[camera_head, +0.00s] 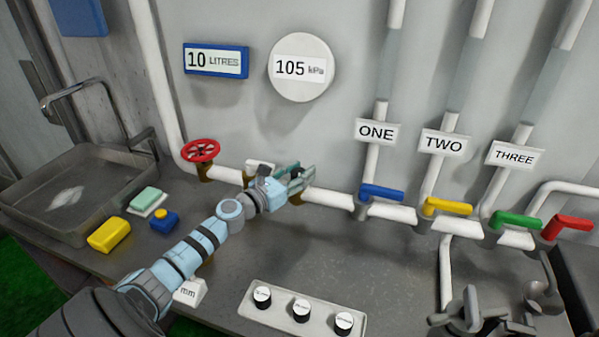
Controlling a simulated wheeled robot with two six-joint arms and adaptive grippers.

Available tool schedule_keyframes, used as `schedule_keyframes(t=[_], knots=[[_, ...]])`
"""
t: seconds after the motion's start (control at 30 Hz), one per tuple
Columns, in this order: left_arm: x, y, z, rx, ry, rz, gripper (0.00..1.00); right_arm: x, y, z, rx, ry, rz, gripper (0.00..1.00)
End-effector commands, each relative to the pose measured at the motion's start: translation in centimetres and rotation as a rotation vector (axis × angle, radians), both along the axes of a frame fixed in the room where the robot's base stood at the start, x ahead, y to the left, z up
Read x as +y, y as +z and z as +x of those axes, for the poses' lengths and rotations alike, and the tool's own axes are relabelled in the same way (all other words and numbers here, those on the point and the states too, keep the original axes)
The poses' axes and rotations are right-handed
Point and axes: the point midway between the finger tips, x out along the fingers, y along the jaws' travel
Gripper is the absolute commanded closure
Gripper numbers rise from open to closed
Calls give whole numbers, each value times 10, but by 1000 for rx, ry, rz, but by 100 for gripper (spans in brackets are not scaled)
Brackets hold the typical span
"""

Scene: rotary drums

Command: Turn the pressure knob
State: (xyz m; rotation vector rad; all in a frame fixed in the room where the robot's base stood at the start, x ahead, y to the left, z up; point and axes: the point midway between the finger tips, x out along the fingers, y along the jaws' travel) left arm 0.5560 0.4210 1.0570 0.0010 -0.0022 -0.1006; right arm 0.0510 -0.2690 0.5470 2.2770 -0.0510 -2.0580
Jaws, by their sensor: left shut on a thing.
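My left gripper (284,181) reaches up from the lower left to the pipe (330,198) along the back wall. Its fingers are shut on a small dark knob (294,172) above a brass fitting (296,196). The fingers hide most of the knob, so its turn angle cannot be told. A round white gauge (302,68) above it on the wall reads 105 kPa. My right gripper is not in view.
A red handwheel (201,151) is left of my gripper. Blue (381,192), yellow (447,206), green (516,221) and red (567,227) valve handles are to the right. A knob panel (290,312) lies in front. Grey metal parts (470,312) stand lower right.

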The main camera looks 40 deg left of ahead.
Motion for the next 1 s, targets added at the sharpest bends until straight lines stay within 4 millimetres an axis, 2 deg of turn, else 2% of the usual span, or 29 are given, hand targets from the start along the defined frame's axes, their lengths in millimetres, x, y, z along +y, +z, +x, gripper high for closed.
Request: schedule_keyframes(t=[0.27, 0.47, 0.8, 1.0], knots=[[0, -3, -1, 7, 22, 0, 90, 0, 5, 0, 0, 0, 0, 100], [-1, -2, -1, 8, 79, -3, 90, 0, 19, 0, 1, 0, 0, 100], [-2, 0, -1, 9, 325, -6, 90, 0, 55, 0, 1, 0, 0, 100], [-1, -3, -1, 9, 488, -4, 90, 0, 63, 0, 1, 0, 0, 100]])
